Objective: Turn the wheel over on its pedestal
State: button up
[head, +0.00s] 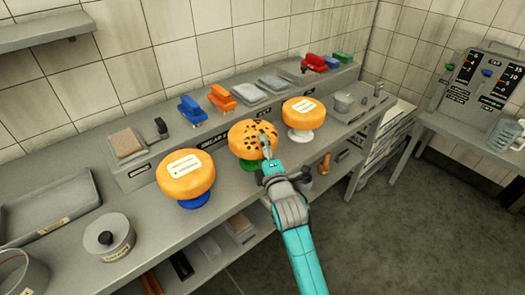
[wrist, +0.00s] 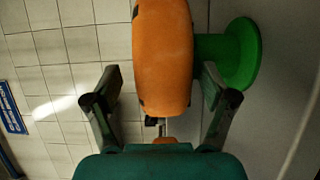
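The middle cheese wheel (head: 245,137) is orange, with dark spots on its upper face, on a green pedestal (head: 249,164). In the wrist view the wheel (wrist: 163,55) appears edge-on and the green pedestal (wrist: 240,55) lies at right. My gripper (head: 266,150) is at the wheel's near right side. In the wrist view my gripper (wrist: 160,85) is open, one finger on each side of the wheel's rim. A clear gap shows between the left finger and the wheel; the right finger is near the pedestal side, and I cannot tell whether it touches. The wheel's underside is hidden.
A labelled wheel (head: 186,173) on a blue pedestal (head: 193,201) stands to the left, another wheel (head: 304,112) on a white pedestal (head: 299,135) to the right. Behind are blue (head: 192,110) and orange (head: 221,98) brushes on a ledge. A lidded pot (head: 108,240) stands at front left.

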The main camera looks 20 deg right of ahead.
jog(key=shift+f, duration=0.25)
jog(key=s+a, duration=0.1)
jog(key=s, duration=1.1)
jog(key=s+a+f+m+g+y, duration=0.1)
jog(key=s+f+m, duration=0.35)
jog(key=s, duration=0.55)
jog(key=s+a+f+m+g, duration=0.1)
jog(key=s+f+m, duration=0.2)
jog(key=s+f, duration=0.45)
jog(key=s+r+m+g, duration=0.1)
jog(key=s+m, duration=0.8)
jog(key=s, duration=1.4)
jog(key=shift+s+a+r+y, duration=0.25)
jog(key=shift+a+r+y, duration=0.05)
jog(key=shift+r, duration=0.45)
